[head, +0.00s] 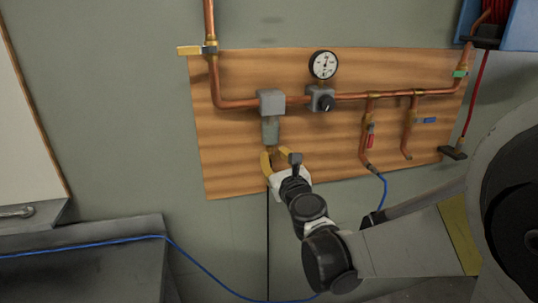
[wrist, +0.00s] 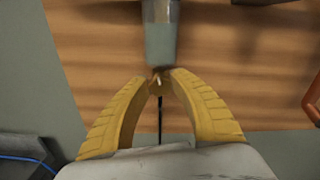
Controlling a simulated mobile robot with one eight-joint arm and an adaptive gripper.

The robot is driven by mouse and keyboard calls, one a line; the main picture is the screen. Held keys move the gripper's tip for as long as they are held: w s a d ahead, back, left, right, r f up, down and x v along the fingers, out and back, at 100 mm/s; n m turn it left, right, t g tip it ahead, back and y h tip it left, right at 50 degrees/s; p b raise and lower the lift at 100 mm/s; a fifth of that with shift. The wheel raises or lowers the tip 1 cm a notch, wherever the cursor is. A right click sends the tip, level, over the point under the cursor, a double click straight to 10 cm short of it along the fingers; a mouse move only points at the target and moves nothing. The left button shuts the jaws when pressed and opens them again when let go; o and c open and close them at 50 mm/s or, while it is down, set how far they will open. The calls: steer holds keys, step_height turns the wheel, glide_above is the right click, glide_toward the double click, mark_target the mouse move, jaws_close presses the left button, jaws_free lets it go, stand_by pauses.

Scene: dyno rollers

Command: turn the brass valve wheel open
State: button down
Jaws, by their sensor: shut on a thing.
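My gripper (head: 274,155) has yellow fingers and is below the grey filter bowl (head: 270,131) that hangs from a grey block on the copper pipe. In the wrist view my gripper (wrist: 160,77) has its fingertips closed together on a small brass piece (wrist: 157,80) right under the bowl's lower end (wrist: 160,45). This piece looks like the brass valve wheel. Most of it is hidden between the fingertips, so its shape and how far it is turned cannot be told.
A wooden board (head: 235,165) carries copper pipes, a round gauge (head: 323,65), a black knob (head: 326,102), a red-handled valve (head: 370,136) and a blue-handled valve (head: 426,120). A yellow-handled valve (head: 190,50) is at upper left. A dark thin line hangs below my gripper.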

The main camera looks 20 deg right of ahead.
steer(key=n, duration=0.4)
steer(key=shift+n, duration=0.3)
steer(key=n, duration=0.3)
steer(key=shift+a+n, duration=0.1)
steer(key=shift+n, duration=0.3)
steer(key=n, duration=0.7)
steer(key=shift+f, duration=0.15)
steer(key=n, duration=0.5)
steer(key=shift+n, duration=0.3)
steer(key=n, duration=0.5)
steer(key=shift+f, duration=0.1)
steer(key=c, duration=1.1)
jaws_free()
